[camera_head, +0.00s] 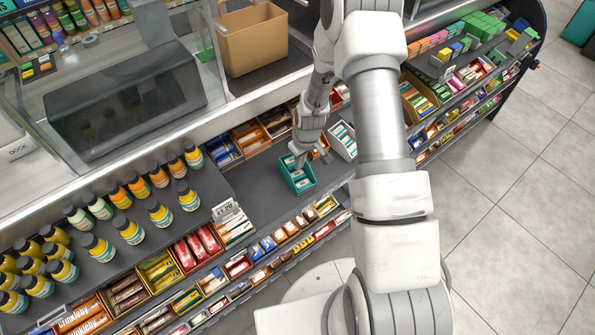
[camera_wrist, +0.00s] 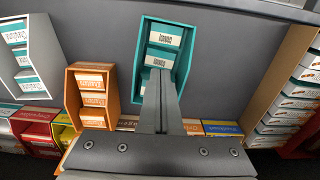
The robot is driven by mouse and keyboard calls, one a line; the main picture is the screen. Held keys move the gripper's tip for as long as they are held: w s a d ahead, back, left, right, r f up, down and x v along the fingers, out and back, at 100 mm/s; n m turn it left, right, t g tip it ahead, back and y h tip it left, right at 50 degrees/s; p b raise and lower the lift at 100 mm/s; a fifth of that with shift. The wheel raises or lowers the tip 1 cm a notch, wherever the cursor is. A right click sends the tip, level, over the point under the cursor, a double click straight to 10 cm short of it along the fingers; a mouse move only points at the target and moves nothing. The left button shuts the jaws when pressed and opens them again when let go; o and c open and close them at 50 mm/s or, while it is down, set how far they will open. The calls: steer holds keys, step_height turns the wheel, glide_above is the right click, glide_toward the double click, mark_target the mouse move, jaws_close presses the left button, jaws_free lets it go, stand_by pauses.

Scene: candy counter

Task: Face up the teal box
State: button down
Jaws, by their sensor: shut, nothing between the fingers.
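The teal box (camera_head: 303,188) is an open tray on the dark shelf, holding a few white packs with a teal band. In the wrist view the teal box (camera_wrist: 188,55) is at the top centre, its packs lying in a row. My gripper (camera_head: 298,157) is at the box's upper end in the head view. In the wrist view my gripper (camera_wrist: 158,72) has its fingers together, overlapping the lower middle of the box and hiding part of its packs. Nothing is between the fingers. I cannot tell whether the fingertips touch the box or packs.
In the wrist view an orange box (camera_wrist: 71,95) stands left of the teal box, a grey box (camera_wrist: 45,50) farther left, and a tan box (camera_wrist: 262,70) to the right. The shelf (camera_head: 250,185) left of the teal box is bare; several bottles (camera_head: 160,212) stand beyond.

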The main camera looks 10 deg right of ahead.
steer(key=shift+s+d+f, duration=0.15)
steer(key=shift+s+d, duration=0.15)
steer(key=shift+s, duration=0.35)
steer(key=shift+s+d+f, duration=0.15)
steer(key=shift+s+d, duration=0.1)
steer(key=shift+s, duration=0.35)
steer(key=shift+r, duration=0.15)
step_height(320, 180, up, 7)
steer(key=s+p, duration=0.1)
steer(key=p, duration=0.2)
steer(key=shift+d+p, duration=0.25)
steer(key=shift+p, duration=0.1)
steer(key=shift+s, duration=0.1)
